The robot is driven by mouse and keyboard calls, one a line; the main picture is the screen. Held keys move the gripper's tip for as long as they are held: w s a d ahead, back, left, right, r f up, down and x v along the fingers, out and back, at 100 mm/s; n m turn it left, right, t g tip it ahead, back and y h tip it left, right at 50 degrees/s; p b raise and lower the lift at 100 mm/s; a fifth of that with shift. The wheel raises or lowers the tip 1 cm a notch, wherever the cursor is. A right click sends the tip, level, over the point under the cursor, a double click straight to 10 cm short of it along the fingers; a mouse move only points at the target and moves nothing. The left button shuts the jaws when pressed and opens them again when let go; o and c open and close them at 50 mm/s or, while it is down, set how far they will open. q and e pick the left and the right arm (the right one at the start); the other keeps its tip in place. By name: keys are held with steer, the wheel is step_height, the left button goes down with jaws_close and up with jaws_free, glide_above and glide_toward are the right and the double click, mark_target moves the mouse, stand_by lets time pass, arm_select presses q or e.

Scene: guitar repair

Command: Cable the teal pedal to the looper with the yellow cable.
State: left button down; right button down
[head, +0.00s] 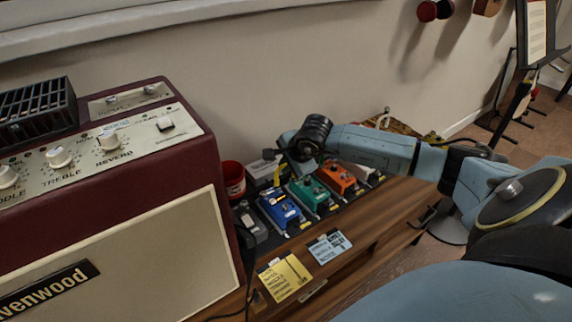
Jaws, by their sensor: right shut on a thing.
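The teal pedal (308,194) sits in a row of pedals on the wooden bench, between a blue pedal and an orange one. My right gripper (279,160) is above and behind the blue and teal pedals, pointing down at the back of the row. It is shut on a thin yellow thing (279,175), which looks like an end of the yellow cable. Its far end and any plug contact are too small to make out. I cannot tell for certain which pedal is the looper. My left gripper is out of view.
The blue pedal (280,210), orange pedal (337,179) and a grey pedal (251,224) share the row. A red cup (233,180) stands behind. A large maroon amplifier (211,165) blocks the left. Yellow (284,278) and blue (328,247) note cards lie in front.

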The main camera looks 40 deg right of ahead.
steer(key=c, duration=1)
jaws_free()
steer(key=shift+c, duration=0.2)
steer(key=shift+r, duration=0.1)
steer(key=shift+r+p, duration=2.6)
steer(key=shift+r, duration=1.3)
